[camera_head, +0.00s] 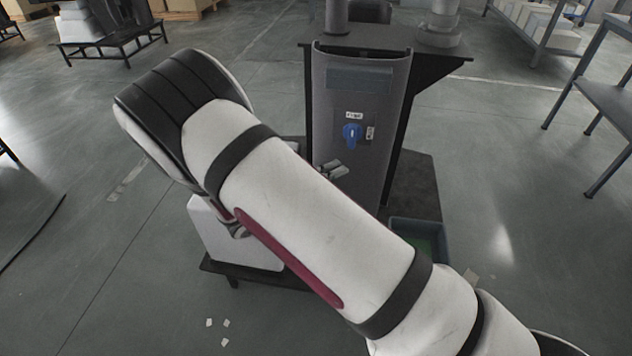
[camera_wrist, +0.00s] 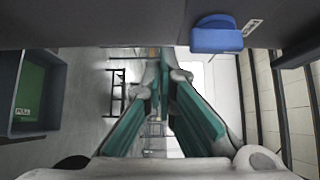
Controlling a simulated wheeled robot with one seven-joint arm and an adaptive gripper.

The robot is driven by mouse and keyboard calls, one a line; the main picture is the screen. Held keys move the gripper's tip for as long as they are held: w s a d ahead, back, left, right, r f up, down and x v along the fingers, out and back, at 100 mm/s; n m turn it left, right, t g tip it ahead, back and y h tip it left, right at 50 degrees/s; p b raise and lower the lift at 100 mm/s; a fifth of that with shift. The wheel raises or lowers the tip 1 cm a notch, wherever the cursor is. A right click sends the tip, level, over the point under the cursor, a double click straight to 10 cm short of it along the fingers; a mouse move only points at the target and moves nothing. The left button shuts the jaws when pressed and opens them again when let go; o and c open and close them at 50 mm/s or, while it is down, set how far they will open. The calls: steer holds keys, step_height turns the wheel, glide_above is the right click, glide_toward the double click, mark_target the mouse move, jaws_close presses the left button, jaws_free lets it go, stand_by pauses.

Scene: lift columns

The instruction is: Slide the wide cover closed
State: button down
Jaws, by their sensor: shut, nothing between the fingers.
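A dark grey column front (camera_head: 335,105) stands upright in the head view, with a blue knob (camera_head: 352,134) and small labels. A wide darker rectangular panel (camera_head: 360,80) lies near its top; I cannot tell for sure which part is the wide cover. My gripper (camera_head: 338,171) is partly hidden behind my arm, in front of the column below the knob. In the wrist view my gripper's green-padded fingers (camera_wrist: 168,62) meet at the tips, shut and empty. The blue knob (camera_wrist: 217,38) is right of the tips there, on the dark surface along the top.
A dark bin with green inside (camera_head: 418,236) sits right of the column's foot; it also shows in the wrist view (camera_wrist: 36,92). A white box (camera_head: 228,235) stands left. A grey table (camera_head: 605,100) is at far right. Floor at left is mostly open.

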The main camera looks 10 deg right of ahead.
steer(key=shift+w+d+b, duration=0.2)
steer(key=shift+w+d, duration=0.1)
steer(key=shift+w, duration=0.4)
steer(key=shift+w+d+b, duration=0.2)
steer(key=shift+w+d, duration=0.1)
steer(key=shift+w, duration=0.35)
steer(key=shift+w+d+b, duration=0.2)
steer(key=shift+w+d, duration=0.1)
steer(key=shift+w, duration=0.4)
steer(key=w+d, duration=0.3)
steer(key=w, duration=0.7)
steer(key=shift+w+d, duration=0.2)
steer(key=shift+w, duration=0.2)
steer(key=shift+r, duration=0.1)
steer(key=s+p, duration=0.1)
steer(key=s, duration=0.1)
steer(key=s+a+p, duration=0.1)
steer(key=s, duration=0.1)
steer(key=shift+a+r+p, duration=0.1)
steer(key=shift+p, duration=0.2)
steer(key=p+v, duration=0.1)
steer(key=v, duration=0.9)
steer(key=shift+f, duration=0.2)
